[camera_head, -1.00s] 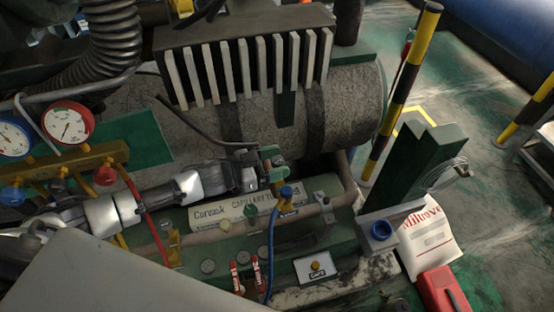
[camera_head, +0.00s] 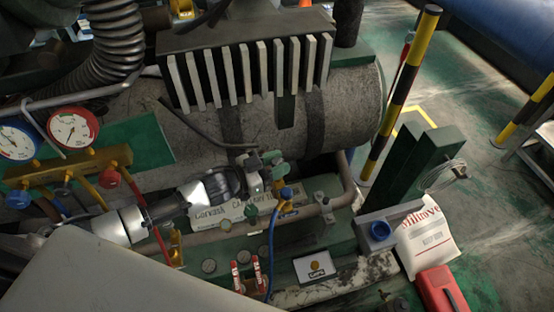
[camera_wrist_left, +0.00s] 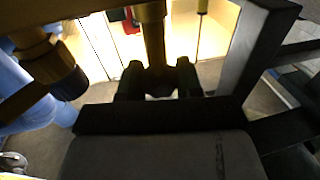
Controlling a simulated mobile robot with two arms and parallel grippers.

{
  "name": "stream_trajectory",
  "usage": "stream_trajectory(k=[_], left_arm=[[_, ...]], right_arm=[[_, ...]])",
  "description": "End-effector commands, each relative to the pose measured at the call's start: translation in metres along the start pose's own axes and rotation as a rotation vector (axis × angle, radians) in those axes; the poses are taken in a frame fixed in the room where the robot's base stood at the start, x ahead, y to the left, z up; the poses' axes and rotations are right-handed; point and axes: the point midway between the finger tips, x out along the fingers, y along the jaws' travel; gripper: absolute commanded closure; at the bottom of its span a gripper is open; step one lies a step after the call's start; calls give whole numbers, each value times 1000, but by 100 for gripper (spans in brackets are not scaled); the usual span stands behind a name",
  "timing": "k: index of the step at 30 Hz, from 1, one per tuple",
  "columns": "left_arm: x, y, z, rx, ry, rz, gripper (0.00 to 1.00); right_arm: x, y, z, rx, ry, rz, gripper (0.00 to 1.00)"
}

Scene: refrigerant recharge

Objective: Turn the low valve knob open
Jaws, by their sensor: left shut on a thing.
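My left arm reaches in from the left in the head view, and its gripper (camera_head: 254,176) is at a cluster of small green valve parts (camera_head: 271,158) behind the cream box. In the left wrist view the gripper's two dark fingers (camera_wrist_left: 158,80) are shut on the low valve knob (camera_wrist_left: 158,72), a dark piece below a brass stem. The fingers and arm hide most of the knob in the head view. A blue-capped brass fitting (camera_head: 286,193) with a blue hose is just right of the gripper. My right gripper is not in view.
A brass gauge manifold with a red gauge (camera_head: 73,128), a blue gauge (camera_head: 17,140), a red knob (camera_head: 110,178) and a blue knob (camera_head: 17,199) stands at the left. The finned compressor (camera_head: 250,75) rises behind. A red hose (camera_head: 160,245) runs near my forearm.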

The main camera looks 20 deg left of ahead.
Motion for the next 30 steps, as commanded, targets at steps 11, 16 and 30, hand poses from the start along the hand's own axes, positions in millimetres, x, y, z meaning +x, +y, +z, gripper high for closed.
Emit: stream_trajectory(k=[11,16,30], left_arm=[[0,1,-2,-4,2,-243,89],[0,0,-1,-1,0,-260,88],[-1,0,-1,-1,-2,-259,39]], right_arm=[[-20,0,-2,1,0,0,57],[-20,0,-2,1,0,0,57],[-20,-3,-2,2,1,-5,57]])
